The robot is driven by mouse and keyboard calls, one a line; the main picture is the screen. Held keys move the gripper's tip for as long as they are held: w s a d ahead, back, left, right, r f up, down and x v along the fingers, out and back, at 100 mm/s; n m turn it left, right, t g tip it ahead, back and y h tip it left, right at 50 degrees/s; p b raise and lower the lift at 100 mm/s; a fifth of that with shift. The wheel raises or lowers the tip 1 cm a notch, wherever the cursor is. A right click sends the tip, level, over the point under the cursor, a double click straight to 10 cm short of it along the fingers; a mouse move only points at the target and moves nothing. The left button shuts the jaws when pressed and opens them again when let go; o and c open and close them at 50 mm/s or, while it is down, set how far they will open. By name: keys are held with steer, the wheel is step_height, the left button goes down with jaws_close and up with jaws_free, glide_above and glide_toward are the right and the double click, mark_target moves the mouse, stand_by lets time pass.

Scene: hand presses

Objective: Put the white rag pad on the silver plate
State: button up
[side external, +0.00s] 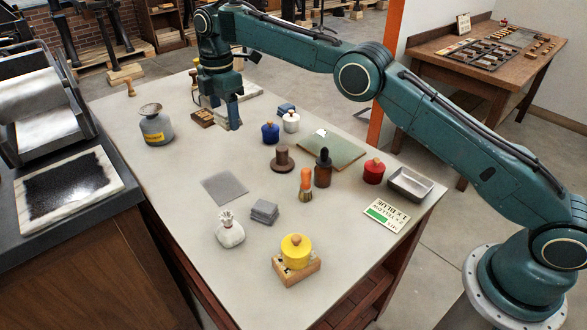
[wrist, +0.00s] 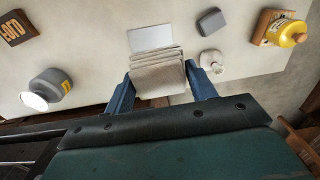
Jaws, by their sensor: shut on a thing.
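The white rag pad (wrist: 157,76), a layered off-white stack, is between the two blue fingers of my gripper (wrist: 160,92) in the wrist view. My gripper is shut on it and holds it up above the table. In the side external view my gripper (side external: 222,112) is raised over the table's far left part, and the pad is hard to make out there. The silver plate (side external: 223,188), a thin flat grey square, lies bare on the table. In the wrist view the plate (wrist: 151,38) shows just beyond the pad, partly covered by it.
Near the plate are a grey pad (side external: 264,211), a white tied bag (side external: 230,232) and a grey can (side external: 157,127). A yellow tin (side external: 296,250) stands on a wooden block. Several bottles and jars stand right of the plate. A type block (side external: 203,117) lies behind it.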

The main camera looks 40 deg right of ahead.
steer(key=shift+f, duration=0.1)
glide_above(237, 188)
step_height(237, 188, down, 16)
steer(key=shift+r, duration=0.2)
stand_by(0.4)
steer(key=shift+f, duration=2.1)
steer(key=shift+f, duration=0.2)
steer(key=o, duration=1)
steer(key=shift+r, duration=0.1)
